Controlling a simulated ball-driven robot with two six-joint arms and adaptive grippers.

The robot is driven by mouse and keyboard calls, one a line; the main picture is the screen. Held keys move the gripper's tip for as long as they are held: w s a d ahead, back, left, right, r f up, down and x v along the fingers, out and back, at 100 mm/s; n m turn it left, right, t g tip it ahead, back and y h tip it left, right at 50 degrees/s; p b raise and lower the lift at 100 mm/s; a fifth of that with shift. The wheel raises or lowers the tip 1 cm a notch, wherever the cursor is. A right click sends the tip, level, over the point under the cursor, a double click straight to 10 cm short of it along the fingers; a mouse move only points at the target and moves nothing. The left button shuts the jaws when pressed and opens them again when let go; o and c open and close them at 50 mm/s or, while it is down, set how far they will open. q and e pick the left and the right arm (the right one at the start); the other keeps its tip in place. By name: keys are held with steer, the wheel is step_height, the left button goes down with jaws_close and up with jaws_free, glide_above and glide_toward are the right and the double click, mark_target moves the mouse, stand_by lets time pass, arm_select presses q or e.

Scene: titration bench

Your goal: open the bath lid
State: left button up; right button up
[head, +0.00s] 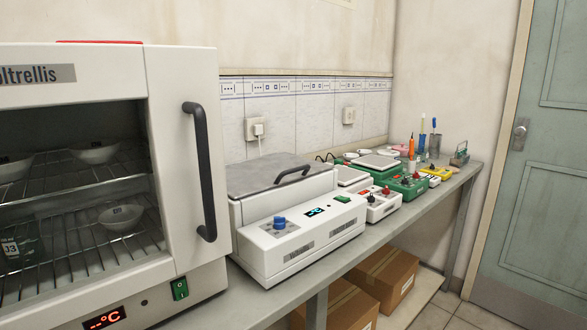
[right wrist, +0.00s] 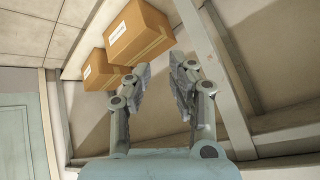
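The water bath (head: 285,232) is a white box on the bench with a blue knob, a small display and a green switch on its front. Its grey flat lid (head: 265,175) lies shut on top. My left gripper is in neither view.
A white oven (head: 180,120) with a dark door handle stands left of the bath. Hotplates and balances (head: 405,185) crowd the bench to the right. Cardboard boxes (head: 383,277) sit under the bench (head: 415,215). A green door (head: 535,190) is at the far right.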

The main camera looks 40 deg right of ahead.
steer(key=w+r+m+t+p, duration=0.1)
steer(key=w+r+m+t, duration=0.1)
steer(key=w+r, duration=0.6)
steer(key=w+r+m+t+p, duration=0.1)
steer(key=w+r+t, duration=0.15)
steer(key=r, duration=0.85)
arm_select(q)
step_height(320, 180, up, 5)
steer(key=p, duration=0.2)
arm_select(e)
steer(key=m+t+y, duration=0.3)
steer(key=m+t, duration=0.1)
steer(key=m, duration=0.2)
glide_toward(296, 171)
steer(key=shift+g, duration=0.25)
steer(key=b+x, duration=0.3)
steer(key=x, duration=0.2)
steer(key=b+x, duration=0.3)
steer(key=x, duration=0.1)
steer(key=shift+w+d+r+b, duration=0.1)
steer(key=shift+w+r+b, duration=0.05)
steer(key=shift+w+b, duration=0.3)
steer(key=shift+w, duration=0.45)
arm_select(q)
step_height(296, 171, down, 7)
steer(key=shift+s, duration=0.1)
arm_select(e)
jaws_close()
